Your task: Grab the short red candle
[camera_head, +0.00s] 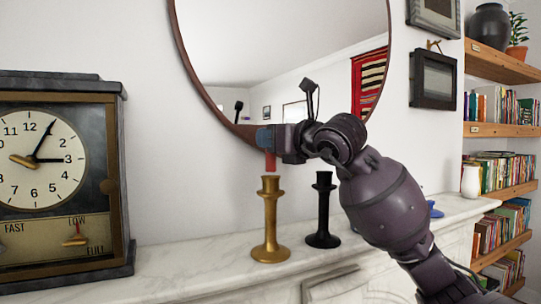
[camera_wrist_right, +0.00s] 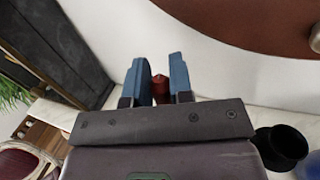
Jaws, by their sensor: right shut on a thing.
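The short red candle (camera_head: 270,161) is held upright in my right gripper (camera_head: 265,140), just above the gold candlestick (camera_head: 270,225). In the head view its lower part shows below the blue fingers, and I cannot tell whether its base touches the candlestick's cup. The right wrist view shows the candle's tip (camera_wrist_right: 160,88) between the two blue fingers (camera_wrist_right: 159,82), which are shut on it. My left gripper is not in view.
A black candlestick (camera_head: 323,215) stands right of the gold one on the marble mantel (camera_head: 210,272). A large clock (camera_head: 60,180) stands at the left. A round mirror (camera_head: 212,95) hangs close behind my gripper. Bookshelves (camera_head: 500,130) are at the far right.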

